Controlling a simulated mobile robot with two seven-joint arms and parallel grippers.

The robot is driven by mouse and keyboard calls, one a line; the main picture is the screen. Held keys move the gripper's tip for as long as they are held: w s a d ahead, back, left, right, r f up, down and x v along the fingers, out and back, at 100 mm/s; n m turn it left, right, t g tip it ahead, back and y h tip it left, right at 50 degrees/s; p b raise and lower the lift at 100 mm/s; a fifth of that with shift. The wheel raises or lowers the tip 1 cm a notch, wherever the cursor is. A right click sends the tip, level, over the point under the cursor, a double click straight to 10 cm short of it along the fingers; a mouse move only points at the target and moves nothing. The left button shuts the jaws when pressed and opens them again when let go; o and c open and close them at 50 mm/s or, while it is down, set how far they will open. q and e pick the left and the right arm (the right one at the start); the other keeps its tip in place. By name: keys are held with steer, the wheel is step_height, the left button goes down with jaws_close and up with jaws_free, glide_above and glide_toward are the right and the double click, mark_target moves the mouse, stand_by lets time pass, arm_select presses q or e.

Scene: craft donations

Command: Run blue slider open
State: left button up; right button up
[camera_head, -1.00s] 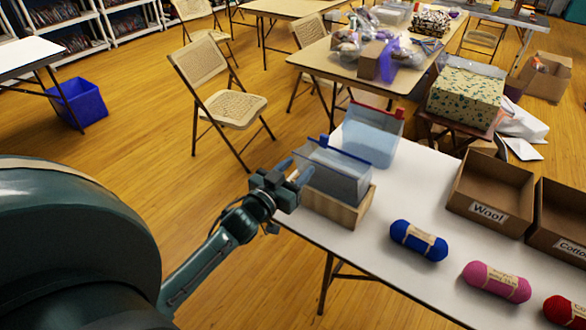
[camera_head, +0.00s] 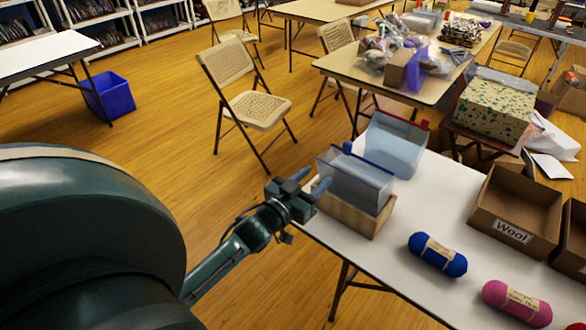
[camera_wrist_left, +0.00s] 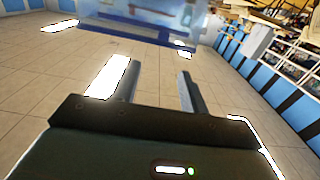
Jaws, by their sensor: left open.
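A clear bag (camera_head: 358,180) with a blue top strip stands upright in a pale wooden holder (camera_head: 352,218) at the table's near left corner. The blue slider (camera_head: 347,147) shows as a small tab on the strip, towards its left part. My left gripper (camera_head: 311,181) is open and empty just left of the bag, lower than the slider. In the left wrist view its fingers (camera_wrist_left: 157,85) are apart with floor between them. The bag (camera_wrist_left: 140,30) lies blurred beyond the fingertips there; I cannot pick out the slider for sure. My right gripper is not in view.
A second clear bag (camera_head: 396,148) with a red strip stands just behind. Blue yarn (camera_head: 438,255) and pink yarn (camera_head: 516,303) lie on the white table (camera_head: 402,222), right of the holder. A cardboard box labelled Wool (camera_head: 513,232) stands further right. Floor left of the table is open.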

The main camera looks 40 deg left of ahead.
arm_select(q)
steer(key=s+b, duration=0.1)
steer(key=s, duration=1.1)
steer(key=shift+a+b, duration=0.2)
steer(key=shift+b, duration=0.1)
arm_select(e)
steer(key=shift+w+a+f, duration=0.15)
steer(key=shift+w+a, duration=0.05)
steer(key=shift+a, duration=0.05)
